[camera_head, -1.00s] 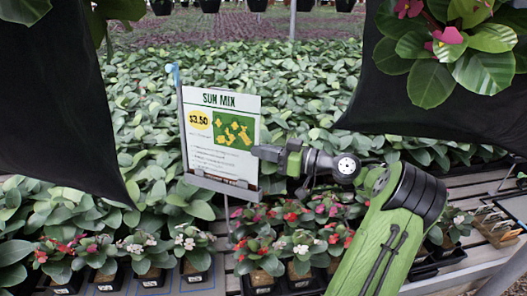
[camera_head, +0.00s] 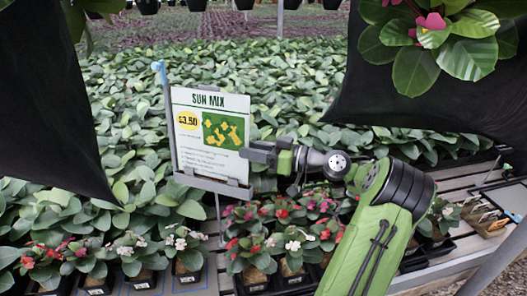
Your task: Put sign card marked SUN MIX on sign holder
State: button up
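The white sign card marked SUN MIX (camera_head: 208,155), with a yellow $3.50 spot and a green picture, stands upright in the head view. Its lower edge is behind the front lip of the grey sign holder (camera_head: 213,187), which has a thin post with a blue clip at the upper left. My gripper (camera_head: 256,152) is at the card's right edge, with a finger overlapping the front of the card. It appears shut on that edge; the finger behind the card is hidden.
Potted flowers (camera_head: 270,248) stand in black trays on the bench below the holder. A dense bed of green plants (camera_head: 285,95) fills the background. A wooden box of tags (camera_head: 484,217) sits at right.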

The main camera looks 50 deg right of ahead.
jog(key=p+v, duration=0.2)
jog(key=v, duration=1.3)
jog(key=shift+s, duration=0.25)
jog(key=shift+d, duration=0.1)
